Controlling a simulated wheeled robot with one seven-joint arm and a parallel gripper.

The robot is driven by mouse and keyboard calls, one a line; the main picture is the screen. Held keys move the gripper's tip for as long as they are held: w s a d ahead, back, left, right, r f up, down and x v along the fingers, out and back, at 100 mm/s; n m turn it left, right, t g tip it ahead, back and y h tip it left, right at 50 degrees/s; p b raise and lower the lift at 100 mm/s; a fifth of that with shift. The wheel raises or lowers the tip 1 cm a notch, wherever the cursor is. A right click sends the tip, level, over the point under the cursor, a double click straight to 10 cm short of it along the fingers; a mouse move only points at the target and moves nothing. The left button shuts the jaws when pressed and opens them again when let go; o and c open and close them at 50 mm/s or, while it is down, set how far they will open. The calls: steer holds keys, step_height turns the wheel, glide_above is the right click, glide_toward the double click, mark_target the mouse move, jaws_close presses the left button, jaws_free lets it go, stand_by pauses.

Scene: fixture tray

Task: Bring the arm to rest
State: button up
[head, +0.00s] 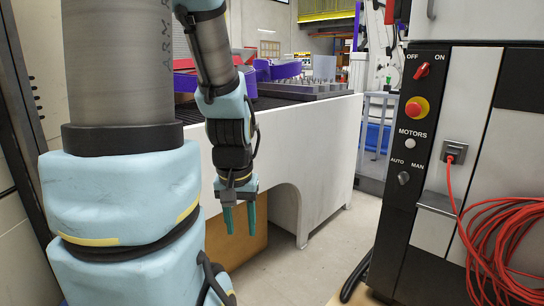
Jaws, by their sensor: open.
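My gripper (240,219) hangs down near the middle of the head view, with its two green fingers pointing at the floor. The fingers are apart, with nothing between them. My gripper is in front of the white side panel of a table (312,136), below the level of its top. My arm comes down from the upper left, bent, and its thick lower links fill the left of the view. The fixture tray (303,88), grey with several upright pins, stands on the table top behind my gripper.
Purple parts (286,70) lie by the tray. A control cabinet (430,150) with a red cable coil (508,245) stands at the right. A brown box (240,245) sits under the table. Bare floor (330,255) lies between table and cabinet.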

step_height(320, 180, up, 21)
steer(key=p, duration=1.9)
steer(key=shift+f, duration=0.2)
stand_by(0.9)
